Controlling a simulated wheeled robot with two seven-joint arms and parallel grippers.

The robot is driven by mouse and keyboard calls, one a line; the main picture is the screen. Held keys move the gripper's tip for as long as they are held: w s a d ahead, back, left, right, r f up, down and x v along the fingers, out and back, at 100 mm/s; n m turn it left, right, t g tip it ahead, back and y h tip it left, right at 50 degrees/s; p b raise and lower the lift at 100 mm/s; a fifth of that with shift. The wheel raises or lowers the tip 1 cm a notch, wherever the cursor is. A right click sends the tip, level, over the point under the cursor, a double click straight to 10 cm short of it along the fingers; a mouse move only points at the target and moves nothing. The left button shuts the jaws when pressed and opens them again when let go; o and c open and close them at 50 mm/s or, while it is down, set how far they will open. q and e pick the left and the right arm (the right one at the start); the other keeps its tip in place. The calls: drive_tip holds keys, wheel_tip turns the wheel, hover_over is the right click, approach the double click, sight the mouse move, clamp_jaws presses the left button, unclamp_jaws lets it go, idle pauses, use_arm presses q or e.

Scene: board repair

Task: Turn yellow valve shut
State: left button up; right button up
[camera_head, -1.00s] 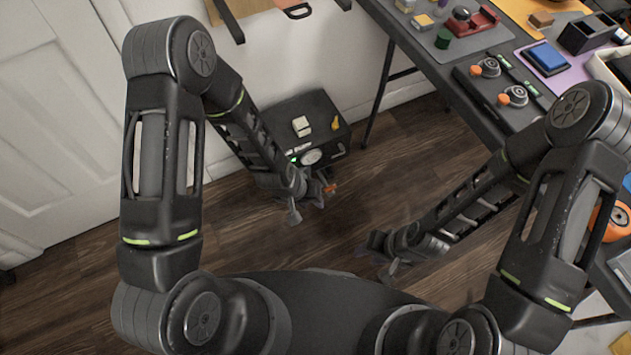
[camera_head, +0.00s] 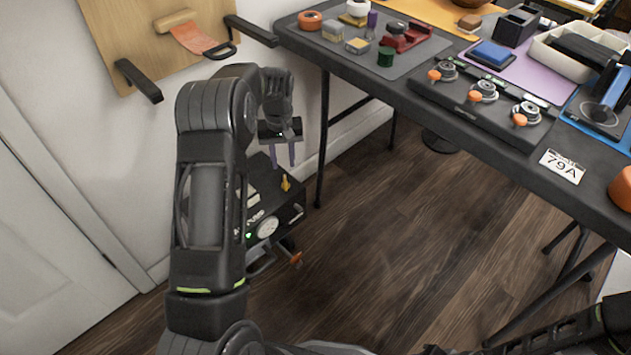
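My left gripper (camera_head: 282,162) hangs just above and behind the valve in the picture. Its two fingers point down and stand apart, with nothing between them. I cannot tell whether a finger touches the valve. My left arm hides the left part of the unit. My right gripper is out of view; only part of that arm shows at the bottom right.
The unit's front has a round gauge (camera_head: 267,227), a green light and an orange-tipped part (camera_head: 296,259) low down. A grey workbench (camera_head: 447,112) with tools and knobs stands to the right. A wooden wall board (camera_head: 150,50) has black brackets. The wood floor (camera_head: 400,220) between is clear.

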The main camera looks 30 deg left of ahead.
sight(285, 180)
use_arm(q)
drive_tip(key=shift+r, duration=0.1)
wheel_tip(285, 180, down, 8)
drive_tip(key=shift+r+b, duration=0.1)
drive_tip(key=shift+b, duration=1.15)
drive_tip(key=shift+c, duration=0.3)
clamp_jaws()
